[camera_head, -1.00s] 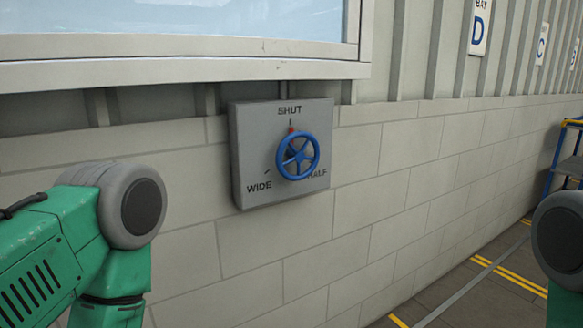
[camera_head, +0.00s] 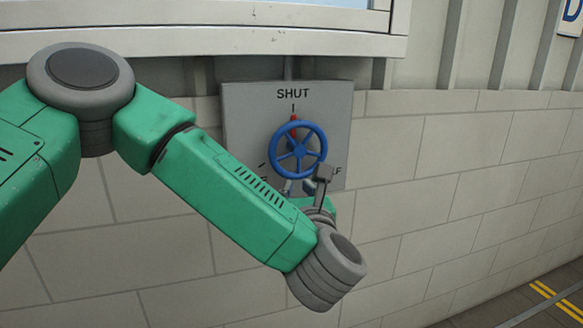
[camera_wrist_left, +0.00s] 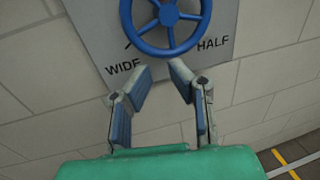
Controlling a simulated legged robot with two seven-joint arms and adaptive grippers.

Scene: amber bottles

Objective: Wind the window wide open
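A blue five-spoke handwheel (camera_head: 299,152) is mounted on a grey wall panel (camera_head: 240,100) marked SHUT, HALF and WIDE. A red pointer (camera_head: 294,121) at the wheel's top is by the SHUT mark. The window (camera_head: 200,42) shows only its lower frame and a strip of glass above. My left gripper (camera_head: 306,186) is just below the wheel, partly hidden by my wrist. In the left wrist view, the gripper (camera_wrist_left: 162,72) is open and empty, its fingertips apart just below the wheel's rim (camera_wrist_left: 169,50). My right gripper is out of view.
The pale block wall (camera_head: 450,170) runs behind the panel and away to the right. Yellow floor lines (camera_head: 555,300) show at lower right. The space in front of the wall to the right of the panel is clear.

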